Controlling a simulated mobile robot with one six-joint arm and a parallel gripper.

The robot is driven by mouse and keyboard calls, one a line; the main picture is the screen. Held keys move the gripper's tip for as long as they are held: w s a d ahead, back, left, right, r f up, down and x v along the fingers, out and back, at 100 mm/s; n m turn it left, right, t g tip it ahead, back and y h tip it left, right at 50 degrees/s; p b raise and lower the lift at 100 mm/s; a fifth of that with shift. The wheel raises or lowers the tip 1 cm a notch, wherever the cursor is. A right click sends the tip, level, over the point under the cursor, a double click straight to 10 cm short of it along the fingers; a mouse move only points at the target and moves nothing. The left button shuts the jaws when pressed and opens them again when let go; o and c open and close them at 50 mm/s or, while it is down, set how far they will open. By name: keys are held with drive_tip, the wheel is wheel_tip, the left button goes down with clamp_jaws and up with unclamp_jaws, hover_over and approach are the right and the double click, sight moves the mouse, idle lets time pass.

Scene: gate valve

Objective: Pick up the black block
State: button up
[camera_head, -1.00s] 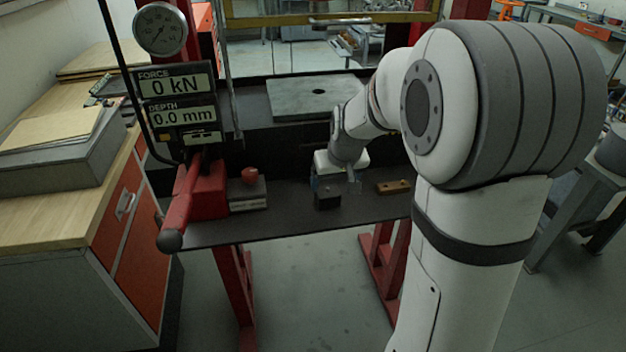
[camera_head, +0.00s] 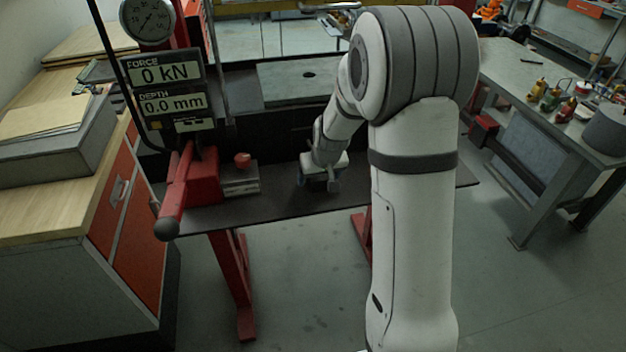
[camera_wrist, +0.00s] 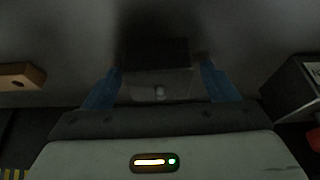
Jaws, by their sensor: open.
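The black block (camera_wrist: 157,52) lies between the two blue fingers of my gripper (camera_wrist: 160,84) in the wrist view. Its near face is greyer and carries a small round knob. The fingers are apart, one on each side of the block, with dark gaps between; I cannot tell how far down they reach. In the head view my gripper (camera_head: 319,184) is low over the dark press table (camera_head: 275,212), and it hides the block there.
A wooden block (camera_wrist: 20,76) lies to the left in the wrist view, and a dark labelled block (camera_wrist: 290,90) to the right. In the head view, grey plates (camera_head: 240,180) with a red knob (camera_head: 242,160) sit beside the red press lever (camera_head: 176,200).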

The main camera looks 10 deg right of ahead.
drive_tip(key=shift+c, duration=0.2)
drive_tip(key=shift+w, duration=0.1)
drive_tip(key=c, duration=1.7)
